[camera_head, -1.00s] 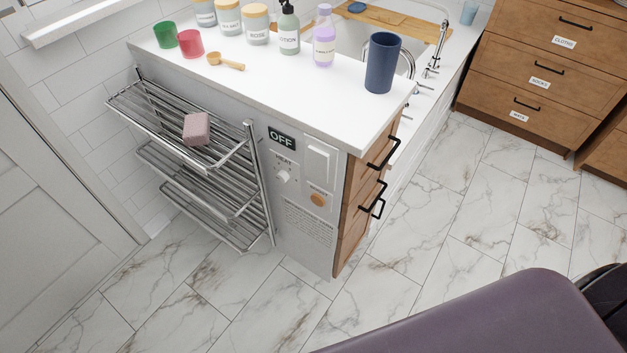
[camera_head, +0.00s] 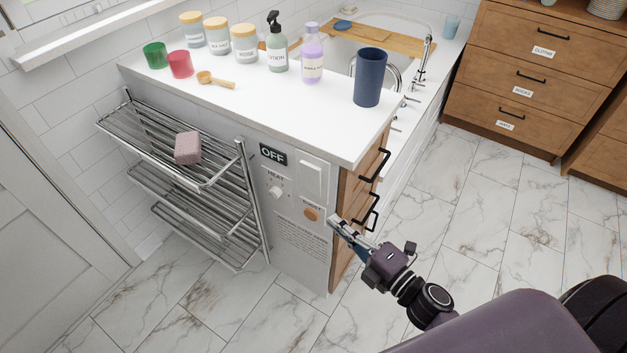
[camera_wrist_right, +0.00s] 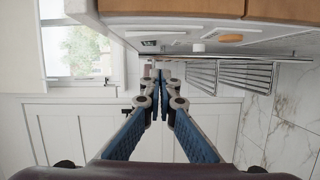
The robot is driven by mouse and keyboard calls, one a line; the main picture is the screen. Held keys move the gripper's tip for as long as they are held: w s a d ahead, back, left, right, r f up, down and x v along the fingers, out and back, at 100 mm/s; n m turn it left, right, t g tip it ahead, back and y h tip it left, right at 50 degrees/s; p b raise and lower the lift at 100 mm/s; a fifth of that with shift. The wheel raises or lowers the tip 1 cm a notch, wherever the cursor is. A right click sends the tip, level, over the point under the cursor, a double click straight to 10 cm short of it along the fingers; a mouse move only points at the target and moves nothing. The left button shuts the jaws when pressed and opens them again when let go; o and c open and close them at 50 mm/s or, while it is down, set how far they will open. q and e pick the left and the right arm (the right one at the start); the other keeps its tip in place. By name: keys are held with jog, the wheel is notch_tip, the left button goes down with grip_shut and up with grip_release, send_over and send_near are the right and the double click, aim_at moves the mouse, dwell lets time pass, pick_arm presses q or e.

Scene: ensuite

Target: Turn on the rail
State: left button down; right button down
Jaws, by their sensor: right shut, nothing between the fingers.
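The chrome towel rail (camera_head: 190,195) has several tiers of bars and stands against the end of the white cabinet. Its control panel on that end shows a dark "OFF" sign (camera_head: 273,154), a white rocker switch (camera_head: 312,178), a white HEAT knob (camera_head: 277,192) and an orange RESET button (camera_head: 311,214). My right gripper (camera_head: 333,220) is shut and empty, just right of the orange button, apart from the panel as far as I can tell. In the right wrist view its fingers (camera_wrist_right: 161,75) are together; the knob (camera_wrist_right: 198,47), orange button (camera_wrist_right: 230,38) and rail (camera_wrist_right: 230,75) show beyond. My left gripper is out of view.
A pink sponge-like block (camera_head: 188,148) lies on the rail's top tier. The counter (camera_head: 330,120) holds cups, jars, bottles and a blue tumbler (camera_head: 369,77). Black drawer handles (camera_head: 374,165) stick out on the cabinet's right side. The marble floor in front is clear.

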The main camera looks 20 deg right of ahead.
aim_at(313, 181)
jog(key=r+n, duration=0.1)
jog(key=a+r+n+y, duration=0.1)
jog(key=r, duration=0.1)
jog(key=shift+s+r, duration=0.2)
jog(key=shift+r, duration=0.05)
jog(key=shift+w, duration=0.1)
jog(key=shift+w+a+r+p, duration=0.15)
jog(key=shift+w+p, duration=0.25)
jog(key=shift+w, duration=1.5)
jog(key=shift+w+a+p, duration=0.15)
jog(key=shift+w+p, duration=0.3)
jog(key=shift+w, duration=1.5)
jog(key=shift+w+a+r+p, duration=0.15)
jog(key=shift+w+p, duration=0.25)
jog(key=shift+w, duration=1.5)
